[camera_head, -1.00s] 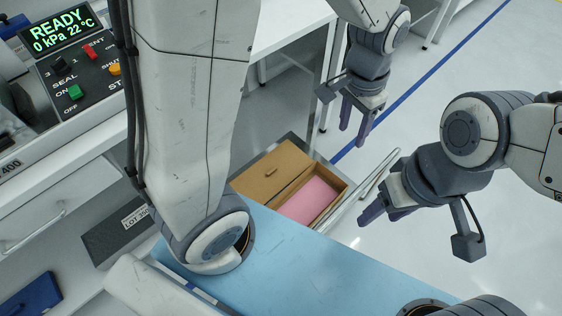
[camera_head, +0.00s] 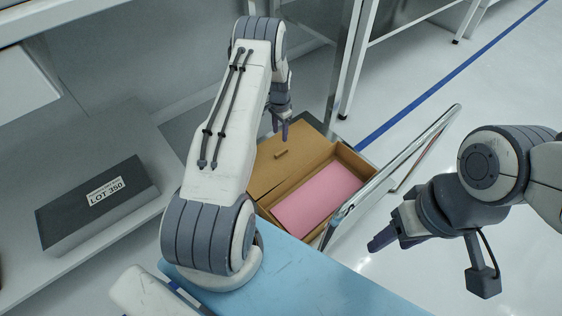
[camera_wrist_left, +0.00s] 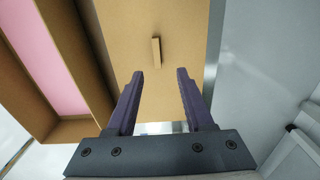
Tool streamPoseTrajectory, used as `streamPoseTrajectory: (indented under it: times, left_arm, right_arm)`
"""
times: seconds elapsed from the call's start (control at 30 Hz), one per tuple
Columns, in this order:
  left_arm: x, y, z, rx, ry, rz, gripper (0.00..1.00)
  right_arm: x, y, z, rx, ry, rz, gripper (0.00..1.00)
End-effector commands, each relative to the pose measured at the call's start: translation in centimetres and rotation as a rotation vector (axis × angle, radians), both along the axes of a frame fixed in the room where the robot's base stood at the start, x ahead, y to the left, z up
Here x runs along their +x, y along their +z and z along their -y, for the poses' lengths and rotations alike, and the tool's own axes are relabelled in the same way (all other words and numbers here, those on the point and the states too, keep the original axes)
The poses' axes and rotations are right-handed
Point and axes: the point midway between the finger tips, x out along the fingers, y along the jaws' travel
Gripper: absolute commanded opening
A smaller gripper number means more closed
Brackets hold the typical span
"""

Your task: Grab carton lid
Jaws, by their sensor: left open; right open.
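The carton (camera_head: 262,211) is an open brown box with a pink layer (camera_head: 316,199) inside. Its brown carton lid (camera_head: 292,137) lies beside the box on the left and bears a small raised tab (camera_head: 282,154). My left gripper (camera_head: 280,130) is over the far part of the lid. In the left wrist view my left gripper (camera_wrist_left: 160,75) is open and empty, its two purple fingers on either side of the line to the tab (camera_wrist_left: 156,52). The tab lies just beyond the fingertips. My right gripper (camera_head: 385,245) is open and empty, right of the carton.
A metal rail (camera_head: 405,148) runs along the carton's right side. A dark box labelled LOT 350 (camera_head: 97,205) sits on a shelf at the left. A blue surface (camera_head: 300,280) is in front.

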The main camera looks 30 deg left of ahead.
Motion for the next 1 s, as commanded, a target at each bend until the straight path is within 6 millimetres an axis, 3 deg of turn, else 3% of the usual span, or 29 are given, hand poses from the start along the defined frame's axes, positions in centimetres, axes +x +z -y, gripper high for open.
streamPoseTrajectory:
  times: [0.3,0.53,0.8,1.0]
  left_arm:
    - [-0.1,-4.8,0.0,0.0,0.0,-0.002,0.53]
    - [0.0,-6.4,0.2,0.0,0.0,0.0,0.53]
    - [-0.1,-10.2,0.7,-0.001,0.001,-0.001,0.53]
    - [-0.1,-10.3,0.6,0.0,0.001,0.0,0.53]
  right_arm:
    - [0.0,-2.4,0.0,0.001,0.0,0.001,0.57]
    - [0.0,-3.4,0.0,0.0,0.0,0.0,0.57]
    - [0.0,-6.1,0.0,0.0,0.0,0.0,0.57]
    - [0.0,-6.0,0.0,0.0,0.0,0.0,0.57]
